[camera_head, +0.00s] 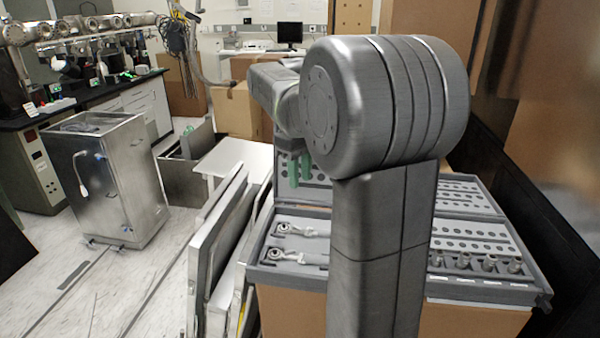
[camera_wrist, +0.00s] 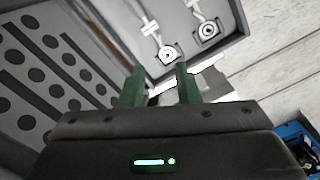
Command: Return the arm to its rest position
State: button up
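My gripper (camera_head: 299,172) shows its two green fingers pointing down in the head view, just left of my large grey arm joint. They hang in front of the raised, hole-patterned back part of an open grey tool case (camera_head: 285,282). In the wrist view the fingers of my gripper (camera_wrist: 159,82) stand apart with a gap between them and hold nothing. Beyond them the wrist view shows a grey tray with two ratchet-like tools (camera_wrist: 167,53) and a panel of dark holes (camera_wrist: 50,80). My arm hides the middle of the case.
The case rests on a cardboard box (camera_head: 470,322). Grey panels (camera_head: 215,265) lean at its left. A metal cabinet (camera_head: 110,185) stands further left, with open floor (camera_head: 130,285) before it. More cardboard boxes (camera_head: 236,110) stand behind. A dark wall or panel edges the right side.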

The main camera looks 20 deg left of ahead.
aim_at(300, 228)
dwell(0.4)
notch_tip(300, 228, down, 14)
jog(key=shift+s+d+r, duration=0.1)
jog(key=shift+s, duration=0.05)
dwell(0.4)
